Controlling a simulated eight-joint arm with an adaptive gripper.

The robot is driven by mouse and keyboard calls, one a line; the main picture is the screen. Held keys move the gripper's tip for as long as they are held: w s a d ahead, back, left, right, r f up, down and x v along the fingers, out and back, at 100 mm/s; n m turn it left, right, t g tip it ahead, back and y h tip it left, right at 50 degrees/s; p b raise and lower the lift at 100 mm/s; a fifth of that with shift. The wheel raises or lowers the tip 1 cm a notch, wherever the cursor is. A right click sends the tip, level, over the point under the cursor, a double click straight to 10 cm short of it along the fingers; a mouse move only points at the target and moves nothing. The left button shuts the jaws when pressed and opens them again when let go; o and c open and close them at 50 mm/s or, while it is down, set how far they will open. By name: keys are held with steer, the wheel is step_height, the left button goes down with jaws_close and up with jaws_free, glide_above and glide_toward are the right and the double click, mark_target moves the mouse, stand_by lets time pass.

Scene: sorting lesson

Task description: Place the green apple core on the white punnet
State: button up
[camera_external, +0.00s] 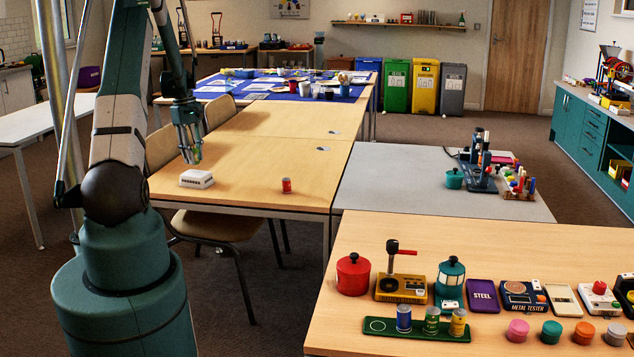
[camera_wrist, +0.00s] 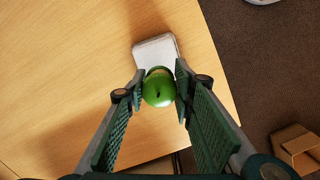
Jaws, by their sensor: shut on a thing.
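The white punnet (camera_external: 196,180) sits on the wooden table near its front left corner. It also shows in the wrist view (camera_wrist: 153,47), beyond my fingertips. My gripper (camera_external: 191,158) is in the air just above the punnet, pointing down. In the wrist view, my gripper (camera_wrist: 157,92) is shut on the green apple core (camera_wrist: 157,90), which looks round and bright green with a small dark spot. The core covers part of the punnet's near edge in that view. I cannot tell the exact height between core and punnet.
A small red can (camera_external: 286,185) stands to the right of the punnet on the same wooden table (camera_external: 245,180). The tabletop between them is clear. The table's edge is close to the punnet. A chair (camera_external: 222,224) stands below that edge.

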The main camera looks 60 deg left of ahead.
steer(key=shift+f, duration=0.1)
steer(key=shift+f+b, duration=0.3)
steer(key=shift+f, duration=1.5)
steer(key=shift+f, duration=0.15)
steer(key=o, duration=0.9)
steer(key=shift+c, duration=0.2)
steer(key=r, duration=0.4)
steer(key=a+r+p, duration=0.1)
steer(key=r, duration=0.7)
steer(key=shift+s+a+r+p, duration=0.15)
steer(key=shift+s+p, duration=0.15)
